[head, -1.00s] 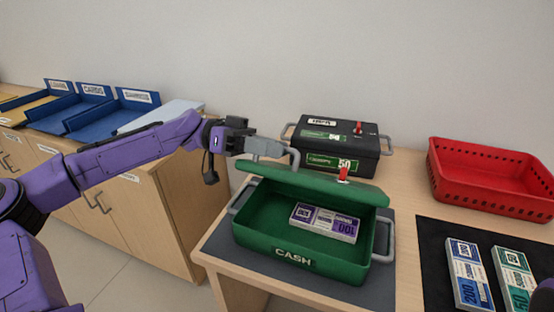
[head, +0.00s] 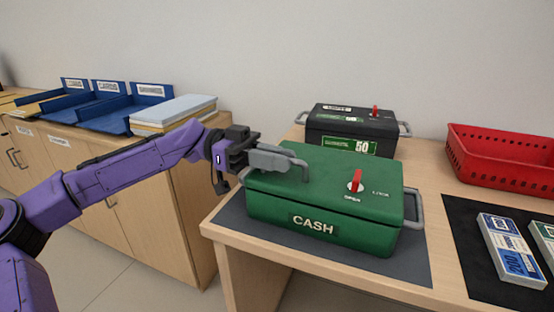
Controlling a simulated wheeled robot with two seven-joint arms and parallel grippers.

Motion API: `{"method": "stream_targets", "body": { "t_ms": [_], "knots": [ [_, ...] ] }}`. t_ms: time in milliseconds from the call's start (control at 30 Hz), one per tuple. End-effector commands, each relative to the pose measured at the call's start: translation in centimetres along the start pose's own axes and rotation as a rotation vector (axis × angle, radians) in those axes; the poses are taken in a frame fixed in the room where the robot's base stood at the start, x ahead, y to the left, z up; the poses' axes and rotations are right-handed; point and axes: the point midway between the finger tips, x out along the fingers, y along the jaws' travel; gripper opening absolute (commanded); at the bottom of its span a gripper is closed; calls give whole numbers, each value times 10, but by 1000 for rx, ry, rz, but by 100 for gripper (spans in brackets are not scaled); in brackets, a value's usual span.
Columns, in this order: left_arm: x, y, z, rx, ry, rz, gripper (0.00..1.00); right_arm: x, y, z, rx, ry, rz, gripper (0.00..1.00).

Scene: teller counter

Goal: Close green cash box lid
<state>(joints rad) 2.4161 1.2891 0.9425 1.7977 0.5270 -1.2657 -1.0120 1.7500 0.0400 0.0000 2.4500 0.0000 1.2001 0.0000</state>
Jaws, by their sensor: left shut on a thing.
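The green cash box (head: 318,222) stands on a dark grey mat (head: 262,236) on the wooden counter, its CASH label facing front. Its lid (head: 325,168) lies down flat over the box, and the inside is hidden. A red latch (head: 356,181) stands upright on the lid near the word OPEN. My left gripper (head: 304,172) is shut at the lid's left rear part, its fingers at the lid's top. I cannot tell exactly what lies between the fingers. My right gripper is out of view.
A black box (head: 352,128) with a red latch stands behind the green box. A red basket (head: 500,160) is at the right. Banknote bundles (head: 512,250) lie on a black mat (head: 462,225). Blue trays (head: 95,108) and a stack of paper (head: 172,112) sit on the left cabinet.

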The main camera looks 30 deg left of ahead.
Motion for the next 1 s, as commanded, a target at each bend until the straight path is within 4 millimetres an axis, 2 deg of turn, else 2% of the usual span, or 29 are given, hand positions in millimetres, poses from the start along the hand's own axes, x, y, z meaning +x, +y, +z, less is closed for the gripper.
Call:
{"method": "stream_targets", "body": {
  "t_ms": [433,467,500,533,833,933,1000],
  "knots": [
    [4,-1,4,-5,-4,11,0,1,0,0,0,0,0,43],
    [4,-1,4,-5,-4,11,23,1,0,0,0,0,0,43],
    [4,-1,4,-5,-4,11,36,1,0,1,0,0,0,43],
    [4,-1,4,-4,-4,10,38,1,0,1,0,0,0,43],
    [-1,-1,2,-2,-1,4,38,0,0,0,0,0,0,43],
    [-14,-2,0,-3,1,2,38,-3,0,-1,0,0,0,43],
    [-31,-2,0,-2,2,1,38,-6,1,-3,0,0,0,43]
  ]
}}
